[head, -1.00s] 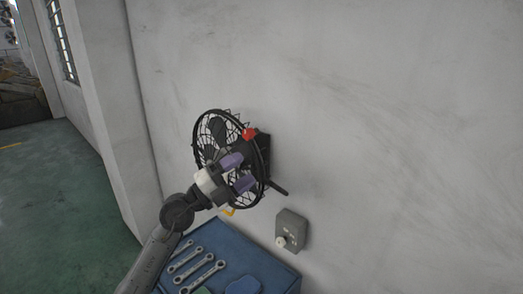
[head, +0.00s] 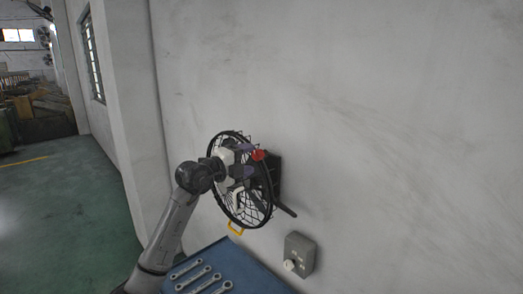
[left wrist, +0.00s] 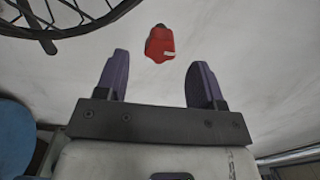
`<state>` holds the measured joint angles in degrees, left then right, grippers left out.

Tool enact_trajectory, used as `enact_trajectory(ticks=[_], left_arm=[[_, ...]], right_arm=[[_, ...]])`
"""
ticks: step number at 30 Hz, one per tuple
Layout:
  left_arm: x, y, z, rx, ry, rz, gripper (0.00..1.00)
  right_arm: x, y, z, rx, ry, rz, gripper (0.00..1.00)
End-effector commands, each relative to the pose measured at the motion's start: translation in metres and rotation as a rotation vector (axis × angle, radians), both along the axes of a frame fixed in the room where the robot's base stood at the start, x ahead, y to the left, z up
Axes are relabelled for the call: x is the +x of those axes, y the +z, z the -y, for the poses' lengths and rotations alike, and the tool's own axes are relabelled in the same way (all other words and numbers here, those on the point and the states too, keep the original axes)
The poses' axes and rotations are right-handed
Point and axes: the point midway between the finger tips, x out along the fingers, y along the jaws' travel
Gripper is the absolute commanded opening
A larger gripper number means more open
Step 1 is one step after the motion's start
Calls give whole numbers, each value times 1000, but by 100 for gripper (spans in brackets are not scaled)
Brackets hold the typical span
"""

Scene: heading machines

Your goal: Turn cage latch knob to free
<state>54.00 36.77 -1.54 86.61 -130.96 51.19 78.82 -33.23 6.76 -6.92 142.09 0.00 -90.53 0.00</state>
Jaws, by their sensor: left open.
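The red latch knob (head: 259,155) sits at the upper right rim of the round black fan cage (head: 262,216) on the wall. It also shows in the left wrist view (left wrist: 160,44), just ahead of the fingertips and roughly centred between them. My left gripper (head: 247,159) has its purple fingers apart and empty, close to the knob in the head view. The same gripper shows in the left wrist view (left wrist: 158,72), with a gap before the knob. The gripper hides part of the cage. My right gripper is in neither view.
A yellow handle (head: 235,229) is at the cage's bottom. A dark lever (head: 285,209) sticks out to its right. A grey switch box (head: 301,254) is on the wall lower right. A blue bench (head: 257,275) with several wrenches stands below. The wall at right is clear.

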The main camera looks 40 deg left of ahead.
Motion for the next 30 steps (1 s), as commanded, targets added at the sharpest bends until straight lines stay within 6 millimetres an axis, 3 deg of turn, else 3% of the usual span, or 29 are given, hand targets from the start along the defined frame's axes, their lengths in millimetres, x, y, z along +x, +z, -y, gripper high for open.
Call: enact_trajectory(ticks=[6,12,26,30], left_arm=[[34,2,6,-2,-1,-1,62],[51,1,8,-2,-1,1,62],[58,0,10,1,-1,1,62],[58,0,10,0,-1,1,52]], right_arm=[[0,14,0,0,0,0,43],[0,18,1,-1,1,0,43],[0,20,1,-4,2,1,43],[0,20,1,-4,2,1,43]])
